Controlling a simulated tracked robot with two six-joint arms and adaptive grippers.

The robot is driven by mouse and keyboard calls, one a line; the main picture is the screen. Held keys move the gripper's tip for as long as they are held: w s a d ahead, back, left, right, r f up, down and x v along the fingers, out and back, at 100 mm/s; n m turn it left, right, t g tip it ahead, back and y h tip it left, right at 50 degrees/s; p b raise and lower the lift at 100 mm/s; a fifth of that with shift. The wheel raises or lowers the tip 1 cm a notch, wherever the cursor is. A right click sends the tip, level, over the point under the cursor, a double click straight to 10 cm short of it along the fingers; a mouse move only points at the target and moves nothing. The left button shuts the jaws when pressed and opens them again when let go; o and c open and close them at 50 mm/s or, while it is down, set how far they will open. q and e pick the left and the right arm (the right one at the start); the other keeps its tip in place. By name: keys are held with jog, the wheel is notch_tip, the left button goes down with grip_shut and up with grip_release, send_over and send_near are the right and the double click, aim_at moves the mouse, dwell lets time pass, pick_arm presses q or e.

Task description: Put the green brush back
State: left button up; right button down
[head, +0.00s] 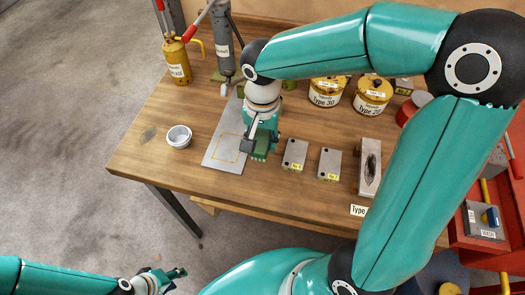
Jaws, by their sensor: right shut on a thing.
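My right gripper (257,140) hangs over the wooden table, shut on the green brush (262,153), which is partly hidden by the gripper. The brush is just right of a yellow outlined rectangle on a grey mat (217,152). I cannot tell whether the brush touches the surface. My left gripper (172,280) is low at the bottom of the view, off the table, with its fingers apart and empty.
A small metal cup (179,138) stands left of the mat. Two labelled metal blocks (294,154) and a grey tray (363,184) lie to the right. Yellow pots (326,92) and a yellow bottle (178,66) stand behind. A red cart (485,250) is at the right.

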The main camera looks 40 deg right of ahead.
aim_at(262, 137)
jog(key=shift+f, duration=3.05)
jog(key=shift+f, duration=0.15)
jog(key=c, duration=0.7)
grip_release()
notch_tip(262, 137, up, 11)
jog(key=shift+r, duration=0.7)
